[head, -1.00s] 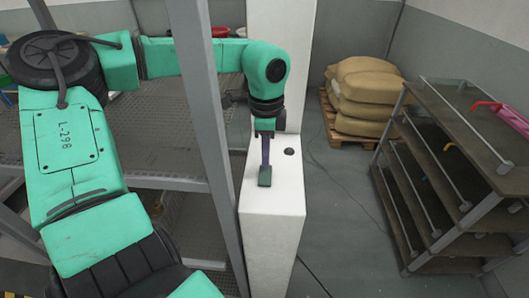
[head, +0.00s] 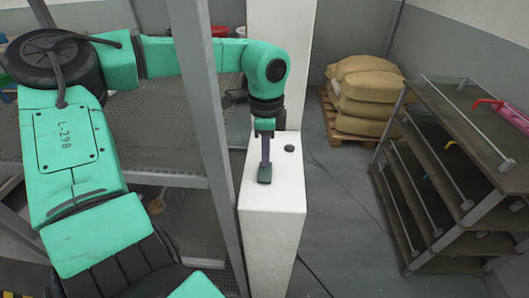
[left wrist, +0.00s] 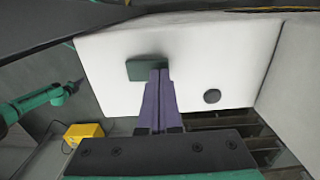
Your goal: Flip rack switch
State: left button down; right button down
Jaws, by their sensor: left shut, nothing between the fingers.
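A dark green switch block (head: 265,174) sits on the white box top (head: 283,195), near its left side. In the left wrist view the same block (left wrist: 147,67) lies flat against the white face. My left gripper (head: 265,164) points down at the block, its purple fingers shut with nothing between them. In the left wrist view the fingertips (left wrist: 158,72) overlap the block's edge; whether they press on it I cannot tell. A green arm at the left of the left wrist view, likely my right, ends in a small dark gripper (left wrist: 79,84), too small to read.
A round black knob (head: 289,149) stands on the white box, right of my fingers. A grey rack post (head: 207,120) rises close left of the box. Stacked sacks (head: 363,98) and a brown shelf unit (head: 455,165) stand to the right, with open floor between.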

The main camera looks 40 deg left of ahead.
pick_arm(q)
jog(key=shift+f+b, duration=0.35)
jog(key=shift+f, duration=0.1)
jog(key=shift+r, duration=0.1)
jog(key=shift+r+p, duration=1.95)
jog(key=shift+r, duration=1.6)
jog(key=shift+f, duration=0.1)
